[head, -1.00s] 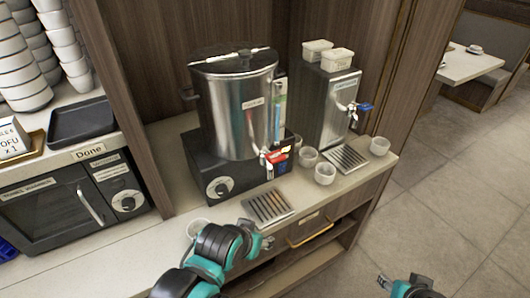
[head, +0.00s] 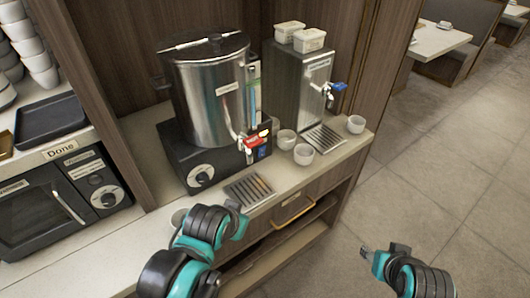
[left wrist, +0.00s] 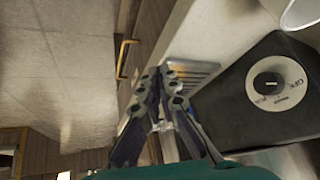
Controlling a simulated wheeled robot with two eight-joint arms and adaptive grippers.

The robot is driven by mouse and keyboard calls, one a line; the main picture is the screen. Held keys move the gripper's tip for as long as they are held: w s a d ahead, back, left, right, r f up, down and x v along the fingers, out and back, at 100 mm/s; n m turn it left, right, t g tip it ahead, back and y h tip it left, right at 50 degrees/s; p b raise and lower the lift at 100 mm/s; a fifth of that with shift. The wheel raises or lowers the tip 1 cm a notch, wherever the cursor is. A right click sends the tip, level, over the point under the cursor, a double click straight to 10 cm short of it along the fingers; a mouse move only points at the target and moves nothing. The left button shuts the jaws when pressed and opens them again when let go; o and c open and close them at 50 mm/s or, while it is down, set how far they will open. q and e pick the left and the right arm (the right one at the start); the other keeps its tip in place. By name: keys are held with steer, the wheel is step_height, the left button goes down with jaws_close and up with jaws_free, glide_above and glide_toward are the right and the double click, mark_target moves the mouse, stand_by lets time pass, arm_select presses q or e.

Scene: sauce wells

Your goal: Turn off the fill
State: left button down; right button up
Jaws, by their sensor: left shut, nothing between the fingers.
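The large steel urn (head: 212,95) stands on a black base (head: 222,165) with a round white-faced knob (head: 200,175). Its tap has a red lever (head: 256,138). A smaller steel dispenser (head: 300,88) to the right has a blue-handled tap (head: 338,87). My left gripper (head: 238,215) is in front of the drip tray (head: 249,189), apart from both taps. In the left wrist view its fingers (left wrist: 158,80) are together and empty, with the base knob (left wrist: 268,84) to the right. My right gripper (head: 368,252) is over the floor; its fingers are too small to read.
A second drip tray (head: 324,138) lies under the blue tap. A gold drawer handle (head: 293,211) sticks out in front. The floor at right is clear.

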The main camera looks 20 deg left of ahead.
mark_target(261, 153)
arm_select(q)
steer(key=w+d+r+m+y+p, duration=0.3)
steer(key=w+m, duration=0.5)
steer(key=m, duration=0.4)
steer(key=w+d+r+m+y+p, duration=0.3)
steer(key=w+d+m+y+p, duration=0.2)
steer(key=m, duration=0.7)
steer(key=w+d, duration=0.2)
steer(key=w, duration=0.2)
steer(key=shift+r, duration=0.35)
steer(key=shift+w, duration=0.1)
steer(key=b+x, duration=0.3)
steer(key=x, duration=0.7)
steer(key=shift+a+f+b, duration=0.2)
steer(key=shift+f+b, duration=0.1)
steer(key=shift+b, duration=0.1)
steer(key=shift+w+a+r, duration=0.15)
steer(key=shift+w+a, duration=0.2)
steer(key=shift+a, duration=0.15)
steer(key=shift+w+a+r, duration=0.15)
steer(key=shift+w+a, duration=0.2)
steer(key=shift+a, duration=0.1)
steer(key=shift+w+a+r+b, duration=0.15)
steer(key=shift+w+a+b, duration=0.2)
steer(key=shift+a, duration=0.05)
